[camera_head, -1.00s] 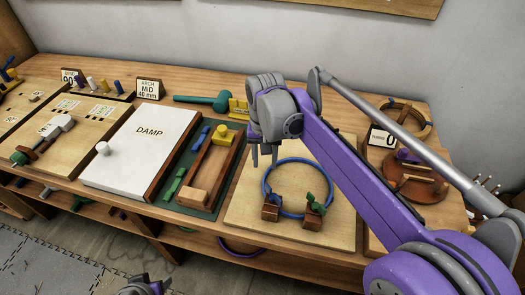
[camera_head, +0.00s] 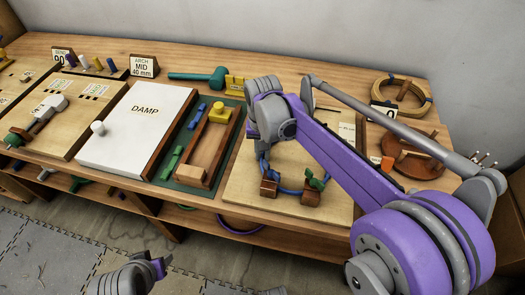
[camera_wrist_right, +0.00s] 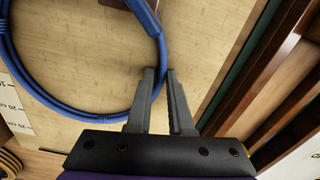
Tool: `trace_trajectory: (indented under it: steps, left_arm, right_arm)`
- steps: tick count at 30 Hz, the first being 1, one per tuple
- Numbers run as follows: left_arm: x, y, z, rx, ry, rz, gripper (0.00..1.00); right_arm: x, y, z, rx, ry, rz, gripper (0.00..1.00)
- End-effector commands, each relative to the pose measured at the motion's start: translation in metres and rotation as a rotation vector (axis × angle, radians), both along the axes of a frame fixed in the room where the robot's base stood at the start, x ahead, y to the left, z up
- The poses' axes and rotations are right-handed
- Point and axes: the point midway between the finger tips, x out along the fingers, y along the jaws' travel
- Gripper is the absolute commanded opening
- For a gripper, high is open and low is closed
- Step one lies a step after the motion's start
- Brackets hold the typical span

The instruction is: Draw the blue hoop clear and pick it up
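The blue hoop (camera_head: 290,191) lies on a pale wooden board (camera_head: 240,196). My right arm covers most of it in the head view. Its near part runs by two brown blocks, a left one (camera_head: 268,187) and a right one (camera_head: 311,197) with a green clamp-like piece (camera_head: 316,180). In the right wrist view the hoop (camera_wrist_right: 148,18) curves to the fingertips of my right gripper (camera_wrist_right: 161,72). Its rim seems to pass at the tips; whether they grip it is unclear. My left gripper (camera_head: 158,267) is low in front of the bench, away from the hoop.
Left of the board lie a green mat with a wooden tray (camera_head: 197,175) and a white DAMP panel (camera_head: 127,150). A green mallet (camera_head: 205,76) lies behind. A cane coil (camera_head: 412,98) and a round brown pegged base (camera_head: 415,160) stand right. A purple hoop (camera_head: 238,226) is below.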

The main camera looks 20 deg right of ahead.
Motion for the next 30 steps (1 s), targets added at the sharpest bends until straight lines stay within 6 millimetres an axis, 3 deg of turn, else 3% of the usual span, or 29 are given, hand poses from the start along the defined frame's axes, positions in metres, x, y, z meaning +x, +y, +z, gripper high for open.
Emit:
trace_trajectory:
  steps: [3,14,30]
  left_arm:
    - [0.000,0.000,0.000,0.000,0.000,0.000,0.50]
    - [0.000,0.000,0.000,0.000,0.000,0.000,0.50]
    - [0.000,0.000,0.003,0.000,-0.001,0.000,0.50]
  right_arm:
    - [0.000,0.000,0.000,0.000,0.000,0.000,0.00]
    - [0.001,-0.001,0.000,0.000,0.000,0.000,0.00]
    - [0.020,-0.012,0.001,0.000,0.000,0.000,0.00]
